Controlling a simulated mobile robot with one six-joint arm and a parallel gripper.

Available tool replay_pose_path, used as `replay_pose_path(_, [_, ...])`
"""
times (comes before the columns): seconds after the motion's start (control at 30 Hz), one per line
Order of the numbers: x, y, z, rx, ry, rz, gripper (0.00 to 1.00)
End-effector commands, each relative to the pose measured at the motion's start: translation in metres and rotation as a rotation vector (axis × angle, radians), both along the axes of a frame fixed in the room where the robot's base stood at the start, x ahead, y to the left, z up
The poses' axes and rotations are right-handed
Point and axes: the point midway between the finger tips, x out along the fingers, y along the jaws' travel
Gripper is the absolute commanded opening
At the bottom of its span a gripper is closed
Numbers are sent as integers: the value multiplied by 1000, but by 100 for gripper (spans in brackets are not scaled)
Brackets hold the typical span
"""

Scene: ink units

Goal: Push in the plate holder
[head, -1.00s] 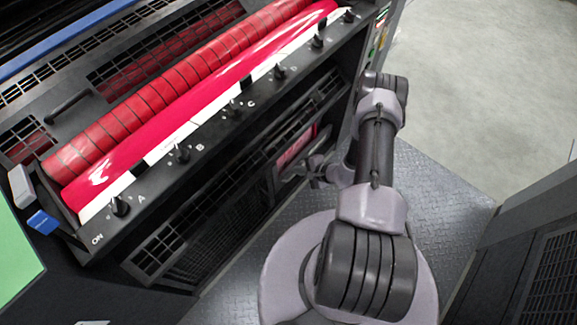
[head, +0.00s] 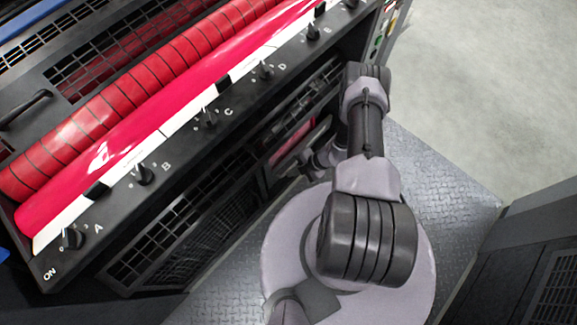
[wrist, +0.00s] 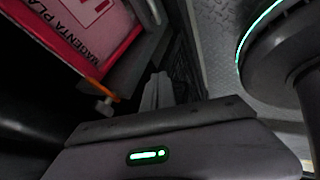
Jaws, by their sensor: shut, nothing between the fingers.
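The plate holder (wrist: 82,22) shows at the upper left of the wrist view as a red panel with a white label and the printed letters "MAGENTA PLA". In the head view a pinkish-red panel (head: 291,146), likely the same one, lies in the recess low on the machine's front, partly hidden by its frame and my arm. My gripper (wrist: 159,90) is shut and empty, its fingers together. In the wrist view it is to the right of and below the red panel, with a gap between them in the picture. In the head view my gripper is small and mostly hidden beside the recess.
The black ink unit has a long red roller (head: 130,105) and a row of knobs (head: 207,118). An orange piece (wrist: 100,88) with a pale end shows by the panel's lower edge. The metal tread floor (head: 440,205) is narrow, with a dark cabinet (head: 540,235) at right.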

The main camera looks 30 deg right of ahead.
Motion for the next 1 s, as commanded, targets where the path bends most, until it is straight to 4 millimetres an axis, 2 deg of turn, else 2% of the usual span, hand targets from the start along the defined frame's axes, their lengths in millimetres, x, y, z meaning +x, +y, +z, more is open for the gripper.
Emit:
replay_pose_path(0.03, [3,6,-14,1,1,2,0])
replay_pose_path(0.33, [23,40,-66,0,-1,2,0])
replay_pose_path(0.4, [38,43,-62,-2,-4,2,0])
replay_pose_path(0.6, [58,50,-60,0,-2,1,0])
replay_pose_path(1.0, [62,51,-58,0,-1,0,0])
